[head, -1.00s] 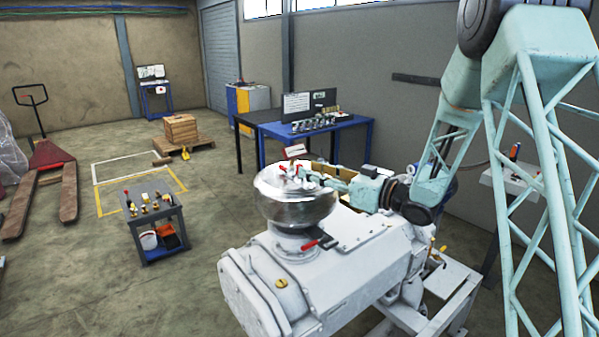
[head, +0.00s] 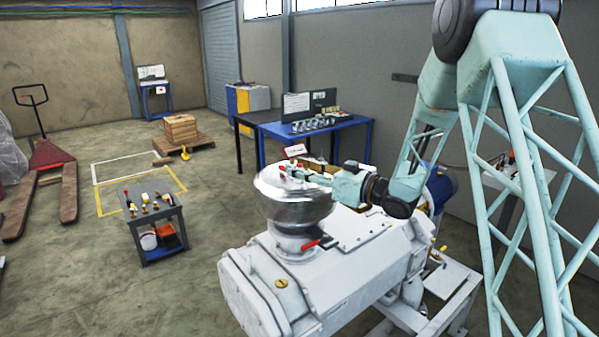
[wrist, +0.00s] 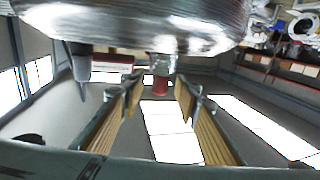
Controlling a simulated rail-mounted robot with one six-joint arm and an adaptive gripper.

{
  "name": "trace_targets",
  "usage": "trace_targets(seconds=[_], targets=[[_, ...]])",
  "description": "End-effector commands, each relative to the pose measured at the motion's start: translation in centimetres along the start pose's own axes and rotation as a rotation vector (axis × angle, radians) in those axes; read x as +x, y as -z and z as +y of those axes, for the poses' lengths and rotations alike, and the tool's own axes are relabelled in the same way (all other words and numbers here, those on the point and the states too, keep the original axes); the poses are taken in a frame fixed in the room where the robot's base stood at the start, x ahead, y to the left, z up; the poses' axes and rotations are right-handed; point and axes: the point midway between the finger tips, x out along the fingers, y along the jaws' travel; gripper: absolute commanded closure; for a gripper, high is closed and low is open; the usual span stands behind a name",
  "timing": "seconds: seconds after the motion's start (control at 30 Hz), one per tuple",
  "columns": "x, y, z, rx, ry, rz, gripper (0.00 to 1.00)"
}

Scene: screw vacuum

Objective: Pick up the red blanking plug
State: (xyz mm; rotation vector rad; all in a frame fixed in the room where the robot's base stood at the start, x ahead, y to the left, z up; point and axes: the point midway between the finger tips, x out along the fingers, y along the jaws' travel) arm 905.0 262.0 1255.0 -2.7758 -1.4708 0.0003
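The red blanking plug (wrist: 161,86) shows in the wrist view as a short red cylinder on a metal stub of the shiny round vessel (wrist: 130,25). That view appears upside down, with the vessel at the top. My gripper (wrist: 157,90) is open, one finger on each side of the plug's line. The plug appears between or just beyond the fingertips; I see no contact. In the head view my gripper (head: 318,177) reaches from the right over the vessel (head: 293,205). Small red parts (head: 284,175) show on its top, and I cannot tell which is the plug.
A dark nozzle-like part (wrist: 81,62) projects from the vessel beside my left-hand finger in the wrist view. A red valve handle (head: 309,245) sits below the vessel on the white pump body (head: 330,275). A blue-framed bench (head: 340,130) stands behind. A tool cart (head: 150,212) stands left.

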Motion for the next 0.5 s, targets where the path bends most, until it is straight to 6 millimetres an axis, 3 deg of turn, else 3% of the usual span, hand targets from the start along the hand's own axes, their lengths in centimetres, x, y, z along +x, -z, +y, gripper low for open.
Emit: trace_targets(seconds=[0.27, 0.5], targets=[[-0.02, 0.01, 0.00, 0.000, 0.000, 0.000, 0.71], [-0.03, 0.01, 0.00, 0.000, 0.000, 0.000, 0.92]])
